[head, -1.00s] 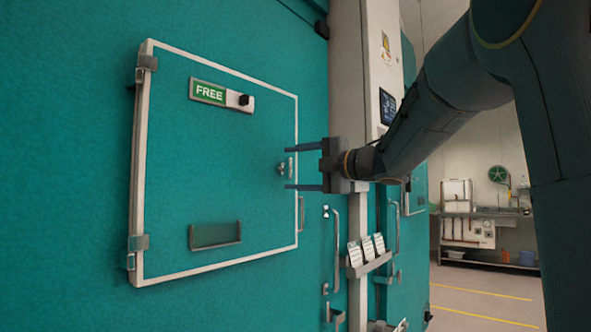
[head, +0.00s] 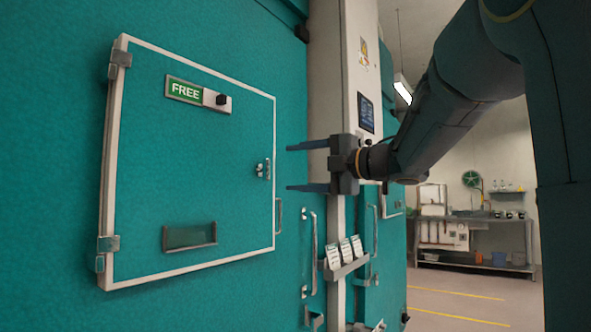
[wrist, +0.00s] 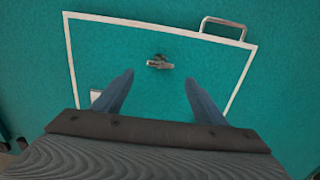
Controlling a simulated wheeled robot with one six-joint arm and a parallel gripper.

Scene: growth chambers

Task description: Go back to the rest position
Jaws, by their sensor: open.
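My gripper (head: 308,168) is open and empty, its two fingers apart and pointing left, in front of the teal chamber wall. It is to the right of the small teal hatch door (head: 140,195), which looks shut in its white frame. The door's latch (head: 263,169) is left of the fingertips, with a visible gap in the head view. In the wrist view the latch (wrist: 160,62) shows beyond and between the fingers (wrist: 160,95), and nothing is held.
A green FREE sign (head: 185,90) and a small holder (head: 190,236) are on the door. A long handle (head: 314,250) and a card rack (head: 345,265) are below my gripper. A sink bench (head: 470,230) stands at the back right. The floor (head: 450,300) there is clear.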

